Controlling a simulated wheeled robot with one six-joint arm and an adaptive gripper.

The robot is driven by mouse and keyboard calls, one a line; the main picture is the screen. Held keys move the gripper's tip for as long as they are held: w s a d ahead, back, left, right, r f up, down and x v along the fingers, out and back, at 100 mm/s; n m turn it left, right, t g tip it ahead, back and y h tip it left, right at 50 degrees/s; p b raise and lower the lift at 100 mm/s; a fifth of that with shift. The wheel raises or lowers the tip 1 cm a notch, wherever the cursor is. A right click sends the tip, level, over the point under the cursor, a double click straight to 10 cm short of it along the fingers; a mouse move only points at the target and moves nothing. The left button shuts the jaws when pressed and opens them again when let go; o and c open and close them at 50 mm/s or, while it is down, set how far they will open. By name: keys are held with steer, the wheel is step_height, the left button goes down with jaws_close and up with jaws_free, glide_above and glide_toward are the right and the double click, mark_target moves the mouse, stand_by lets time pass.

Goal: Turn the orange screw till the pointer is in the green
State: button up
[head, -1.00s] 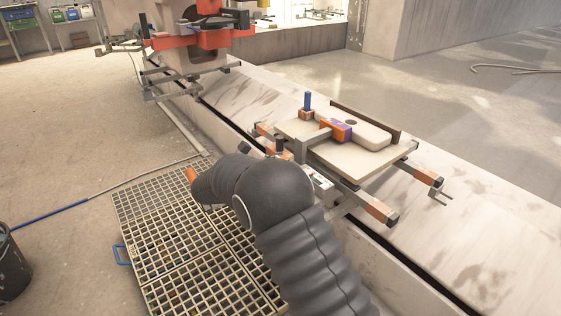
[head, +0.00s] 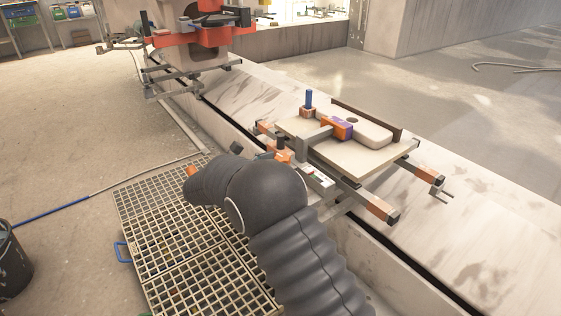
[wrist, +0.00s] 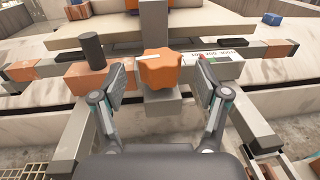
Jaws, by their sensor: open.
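The orange screw (wrist: 160,68), a lobed knob with a white stripe on its upper left, is in the middle of the wrist view. My gripper (wrist: 160,80) is open, with one finger on each side of the screw and a gap to it on both sides. To the right of the screw is a white gauge (wrist: 220,57) with printed figures. A small red mark, seemingly the pointer, shows at its left end; its place against the green is too small to tell. In the head view the gauge (head: 318,179) shows beside my arm; my gripper is not clearly visible there.
A dark upright peg (wrist: 92,50) on an orange block stands left of the screw. The pale clamped board (head: 365,160) lies on rails along the concrete ledge. A red machine (head: 205,38) stands farther along it. A floor grating (head: 160,235) lies left of my arm.

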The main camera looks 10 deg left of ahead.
steer(key=v, duration=0.9)
steer(key=shift+s+a, duration=0.2)
steer(key=shift+a, duration=0.05)
steer(key=s+d+r+m+g+y, duration=0.1)
steer(key=s+d+r+m+g, duration=0.2)
steer(key=d, duration=0.7)
steer(key=s+d+r+m+g+y+p, duration=0.1)
steer(key=d+r+m+g+y, duration=0.25)
steer(key=d, duration=0.65)
steer(key=s+d+r+m+g, duration=0.25)
steer(key=d+m, duration=0.25)
steer(key=d, duration=0.5)
steer(key=s+d+m+y, duration=0.2)
steer(key=s+d+m, duration=0.1)
steer(key=s+m, duration=0.2)
steer(key=s+d+m+t+y+p, duration=0.1)
steer(key=s+d+m+y, duration=0.2)
steer(key=s, duration=0.6)
steer(key=s+d+r+m+t+y+p, duration=0.1)
steer(key=s+d+m+y, duration=0.2)
steer(key=s+m, duration=0.4)
steer(key=shift+d, duration=0.8)
steer(key=shift+s+y, duration=0.1)
steer(key=shift+y, duration=0.15)
